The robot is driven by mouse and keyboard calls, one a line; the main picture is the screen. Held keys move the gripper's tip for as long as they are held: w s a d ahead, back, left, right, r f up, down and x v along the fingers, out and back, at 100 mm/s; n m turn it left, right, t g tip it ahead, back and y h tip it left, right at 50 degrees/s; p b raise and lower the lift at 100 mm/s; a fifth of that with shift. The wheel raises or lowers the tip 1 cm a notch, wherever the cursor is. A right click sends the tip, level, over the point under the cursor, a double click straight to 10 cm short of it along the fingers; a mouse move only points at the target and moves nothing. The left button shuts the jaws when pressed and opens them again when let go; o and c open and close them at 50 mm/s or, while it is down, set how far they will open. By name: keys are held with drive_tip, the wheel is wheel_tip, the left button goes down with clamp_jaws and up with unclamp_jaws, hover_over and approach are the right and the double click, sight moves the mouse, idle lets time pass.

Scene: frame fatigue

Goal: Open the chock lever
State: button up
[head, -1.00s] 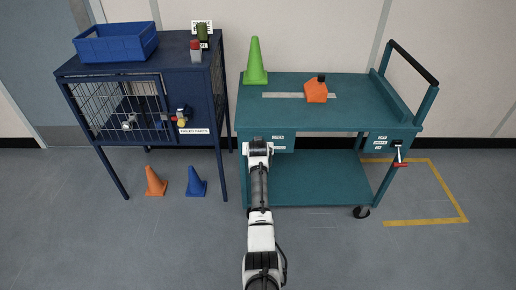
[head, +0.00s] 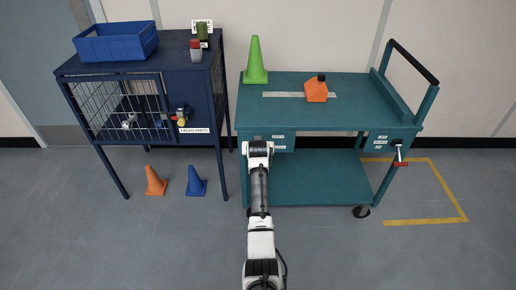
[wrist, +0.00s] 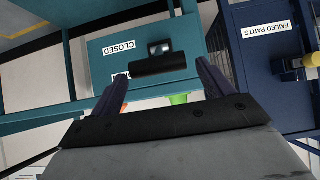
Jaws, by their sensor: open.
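In the head view the teal cart (head: 352,122) has a labelled panel at each end of its front. In the wrist view, which is upside down, the left panel (wrist: 110,67) has a CLOSED label (wrist: 119,48), a second label mostly hidden and a black handle (wrist: 160,66) on a dark mount. My gripper (wrist: 161,72) is open, its fingers apart and facing this handle; I cannot tell if they touch it. In the head view my arm covers that handle. A red-tipped lever (head: 400,162) is on the right panel; I cannot tell which is the chock lever.
A blue mesh cabinet (head: 122,111) stands left of the cart, close to the arm's side. A green cone (head: 255,63) and an orange jug (head: 316,91) stand on the cart top. Orange (head: 155,181) and blue (head: 196,182) cones are on the floor.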

drive_tip(key=b+v, duration=0.1)
drive_tip(key=v, duration=1)
drive_tip(key=shift+r, duration=0.25)
drive_tip(key=shift+s, duration=0.15)
